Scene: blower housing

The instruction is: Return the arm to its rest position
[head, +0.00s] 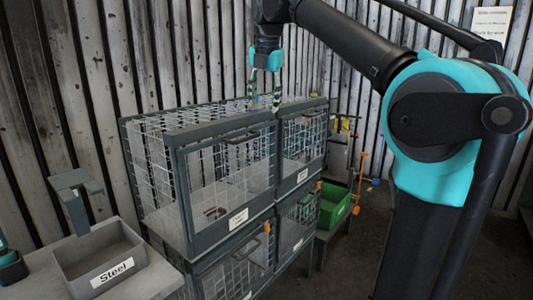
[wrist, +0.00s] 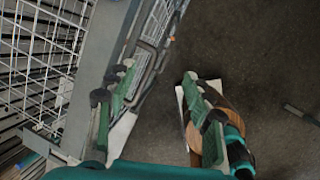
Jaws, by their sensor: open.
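My arm (head: 430,120), black and teal, rises at the right of the head view and reaches up and across to the upper left.
The cage has labelled wire doors on two levels. A grey bin marked "Steel" (head: 98,262) stands on a bench at lower left. A green bin (head: 333,207) sits right of the cage. A corrugated wall (head: 70,90) closes the back. Open floor (head: 352,262) shows between cage and arm.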

